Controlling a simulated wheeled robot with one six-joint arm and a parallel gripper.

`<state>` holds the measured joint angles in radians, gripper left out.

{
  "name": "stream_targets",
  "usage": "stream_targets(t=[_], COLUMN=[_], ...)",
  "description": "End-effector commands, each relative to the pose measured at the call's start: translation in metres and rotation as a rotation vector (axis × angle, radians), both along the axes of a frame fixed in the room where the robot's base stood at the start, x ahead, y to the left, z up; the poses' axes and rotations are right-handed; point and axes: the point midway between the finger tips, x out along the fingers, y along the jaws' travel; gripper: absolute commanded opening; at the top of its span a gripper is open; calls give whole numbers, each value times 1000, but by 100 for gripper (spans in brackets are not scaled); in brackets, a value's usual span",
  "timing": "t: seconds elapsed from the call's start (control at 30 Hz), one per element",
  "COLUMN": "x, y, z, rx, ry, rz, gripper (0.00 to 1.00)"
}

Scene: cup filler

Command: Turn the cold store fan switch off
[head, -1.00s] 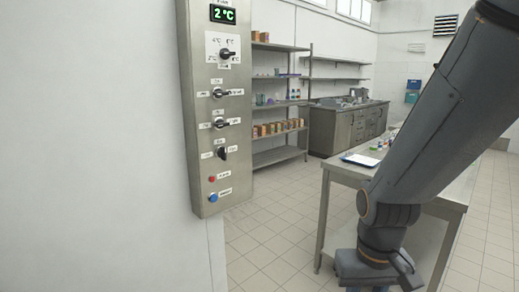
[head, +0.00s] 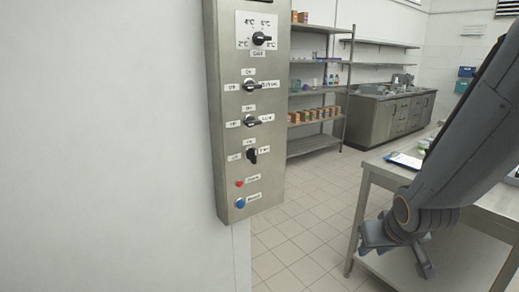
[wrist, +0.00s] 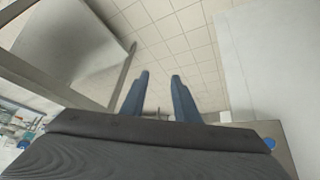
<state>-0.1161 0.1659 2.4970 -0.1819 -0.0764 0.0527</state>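The steel control panel (head: 222,120) hangs on the white wall in the head view. Its lowest rotary switch, the black fan switch (head: 251,156), has small labels around it, one reading like "Fan". Its handle stands close to upright. The two black switches above it, one (head: 251,120) under the other (head: 251,86), have handles lying roughly sideways. My gripper (head: 396,262) is low at the right, well apart from the panel, pointing down. In the wrist view its two blue fingers (wrist: 160,78) are apart with only floor between them, open and empty.
A temperature dial (head: 261,38) tops the panel; a red button (head: 239,183) and a blue button (head: 241,203) are at its bottom. A steel table (head: 400,176) stands right, close to my arm. Shelves (head: 318,91) stand behind. Tiled floor (head: 305,225) is free between panel and table.

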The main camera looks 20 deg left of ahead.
Motion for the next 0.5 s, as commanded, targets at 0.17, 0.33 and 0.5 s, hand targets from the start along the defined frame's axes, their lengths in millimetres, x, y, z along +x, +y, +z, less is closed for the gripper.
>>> stream_targets(t=[0.17,0.33,0.5], x=[59,77,66], y=[79,164,227], z=[46,99,146], rx=[104,272,449], ry=[-307,-567,-748], rz=[196,381,519], gripper=[28,28,28])
